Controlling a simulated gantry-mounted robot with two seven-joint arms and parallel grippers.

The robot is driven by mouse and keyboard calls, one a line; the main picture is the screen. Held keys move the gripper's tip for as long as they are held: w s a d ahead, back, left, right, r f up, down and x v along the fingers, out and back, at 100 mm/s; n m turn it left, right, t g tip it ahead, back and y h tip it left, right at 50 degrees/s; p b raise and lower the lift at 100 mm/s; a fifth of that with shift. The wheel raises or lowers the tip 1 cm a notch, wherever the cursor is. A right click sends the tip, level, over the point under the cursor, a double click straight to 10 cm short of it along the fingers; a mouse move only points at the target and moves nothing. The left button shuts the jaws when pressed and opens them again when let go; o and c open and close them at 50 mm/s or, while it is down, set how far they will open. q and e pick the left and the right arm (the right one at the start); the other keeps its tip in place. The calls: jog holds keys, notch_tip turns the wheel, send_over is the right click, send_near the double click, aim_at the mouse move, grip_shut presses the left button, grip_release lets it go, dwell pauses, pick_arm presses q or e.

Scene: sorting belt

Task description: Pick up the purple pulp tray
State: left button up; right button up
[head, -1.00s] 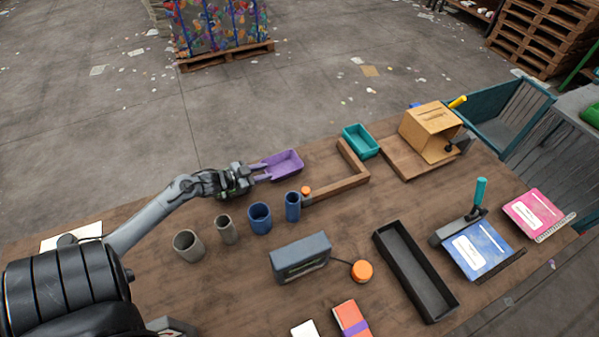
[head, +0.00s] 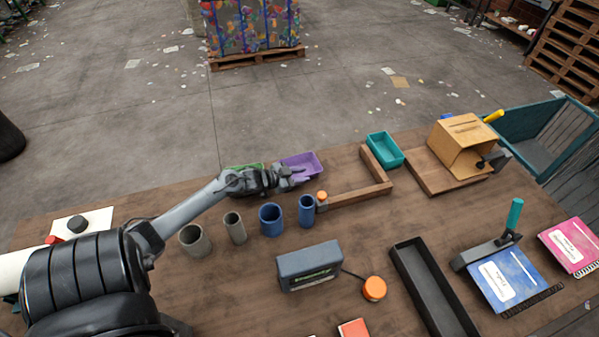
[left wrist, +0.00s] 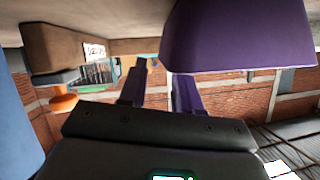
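The purple pulp tray (head: 303,162) sits near the far edge of the wooden table, left of the wooden corner rail. My left gripper (head: 299,176) is at the tray's near side, with its fingers partly over the tray's near edge in the head view. In the left wrist view the two fingers (left wrist: 160,88) stand apart with a gap between them. The purple tray (left wrist: 240,40) fills the upper right there, close to the right finger; I cannot tell whether they touch. My right gripper is not in view.
A green tray (head: 246,166) shows partly behind my left arm. Several cups, including a blue one (head: 306,210), stand in front of my left gripper. A grey box (head: 309,266) is nearer.

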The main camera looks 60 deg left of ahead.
pick_arm(q)
jog(key=shift+b+x, duration=0.35)
jog(key=shift+x, duration=1.7)
jog(key=shift+r, duration=0.15)
jog(key=shift+c, duration=0.5)
grip_shut()
